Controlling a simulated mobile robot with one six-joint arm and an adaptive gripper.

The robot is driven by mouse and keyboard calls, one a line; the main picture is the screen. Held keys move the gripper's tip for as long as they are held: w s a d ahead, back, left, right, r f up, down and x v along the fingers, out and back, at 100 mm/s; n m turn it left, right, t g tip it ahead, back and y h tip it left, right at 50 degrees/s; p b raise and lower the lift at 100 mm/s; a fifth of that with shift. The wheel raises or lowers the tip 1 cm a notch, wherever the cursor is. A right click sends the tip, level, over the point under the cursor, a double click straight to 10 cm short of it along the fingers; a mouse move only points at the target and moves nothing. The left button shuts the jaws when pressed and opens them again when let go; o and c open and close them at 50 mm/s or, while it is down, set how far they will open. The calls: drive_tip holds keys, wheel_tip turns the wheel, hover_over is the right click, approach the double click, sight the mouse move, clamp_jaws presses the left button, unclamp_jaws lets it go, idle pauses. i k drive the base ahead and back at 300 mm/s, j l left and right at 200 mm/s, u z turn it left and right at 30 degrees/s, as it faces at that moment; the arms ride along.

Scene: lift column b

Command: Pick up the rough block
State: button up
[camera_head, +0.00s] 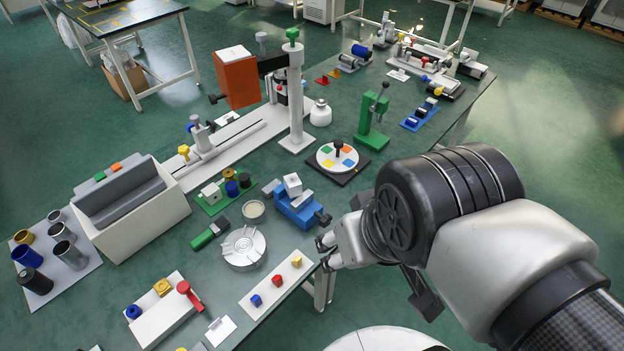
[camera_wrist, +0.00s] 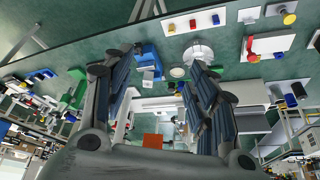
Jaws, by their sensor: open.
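A pale grey block (camera_head: 292,184) sits tilted on top of a blue vise (camera_head: 297,207) near the table's front edge; I take it to be the rough block. Another pale block (camera_head: 211,193) stands on a green board to its left. My gripper (camera_head: 328,252) is open and empty, in front and to the right of the vise, apart from it. In the wrist view my two fingers are spread wide. The blue vise (camera_wrist: 147,54) shows between them, close to the left finger, with the pale block (camera_wrist: 148,75) beside it.
A round grey slotted plate (camera_head: 242,247), a small round dish (camera_head: 253,210) and a green-and-black tool (camera_head: 210,233) lie left of the vise. A white strip with coloured blocks (camera_head: 276,286) lies at the front edge. A colour-sectored turntable (camera_head: 352,158) and green press (camera_head: 372,120) stand behind.

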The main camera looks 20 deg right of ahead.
sight(292, 182)
drive_tip(key=i+l, duration=0.2)
drive_tip(key=i, duration=0.2)
drive_tip(key=i+l+z, duration=0.15)
drive_tip(key=i, duration=0.25)
